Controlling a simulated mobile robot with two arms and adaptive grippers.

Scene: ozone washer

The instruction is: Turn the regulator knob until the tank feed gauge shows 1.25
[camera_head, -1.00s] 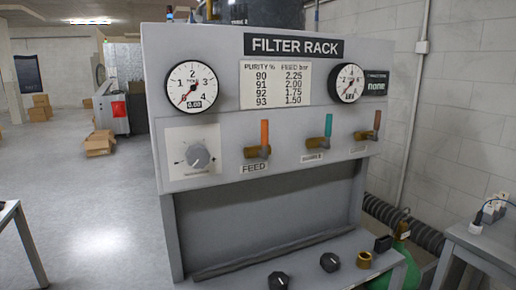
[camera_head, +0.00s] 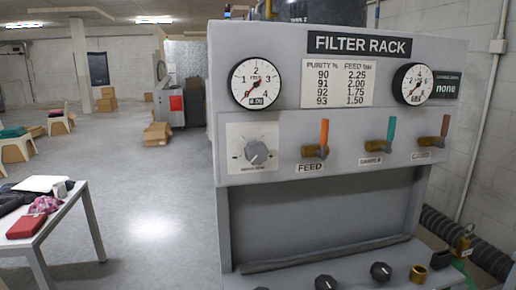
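The filter rack (camera_head: 290,205) stands right of centre in the head view. Its regulator knob (camera_head: 257,153) is a dark grey dial on a pale square plate at the panel's lower left. Above it is a round white gauge (camera_head: 254,82) with a red needle near the low end and a small readout that appears to show 0.00. A second, similar gauge (camera_head: 412,84) sits at the upper right. I cannot read which one is labelled tank feed. Neither of my grippers is in view.
Orange (camera_head: 324,137), teal (camera_head: 391,134) and brown (camera_head: 445,126) valve levers stand upright right of the knob. Loose black knobs (camera_head: 381,271) and a brass fitting (camera_head: 418,274) lie on the rack's lower shelf. A white table (camera_head: 62,212) stands at left; the floor between is clear.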

